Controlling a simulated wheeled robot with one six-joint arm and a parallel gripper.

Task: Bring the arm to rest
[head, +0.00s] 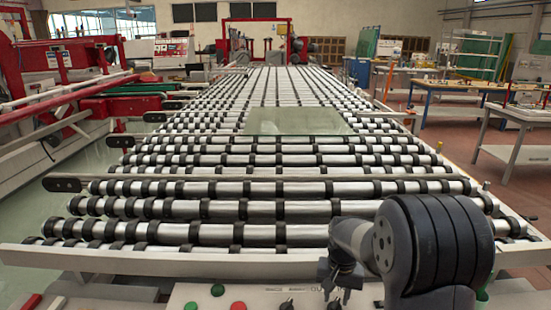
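My arm shows at the lower right of the head view, with its dark, rounded joint in front of the near end of the roller conveyor (280,188). My gripper (333,283) is small and dark and hangs low, just above the control panel at the conveyor's front edge. Its fingers blend into the dark parts around them, so I cannot tell whether it is open or shut. I see nothing clearly held in it. A flat glass sheet (297,121) lies on the rollers in the middle of the conveyor, well apart from my gripper.
The control panel has a green button (218,290), a red button (238,305) and dark knobs close to my gripper. A white front rail (150,262) crosses the conveyor's near end. Red machinery (80,95) stands at the left and worktables (520,115) at the right.

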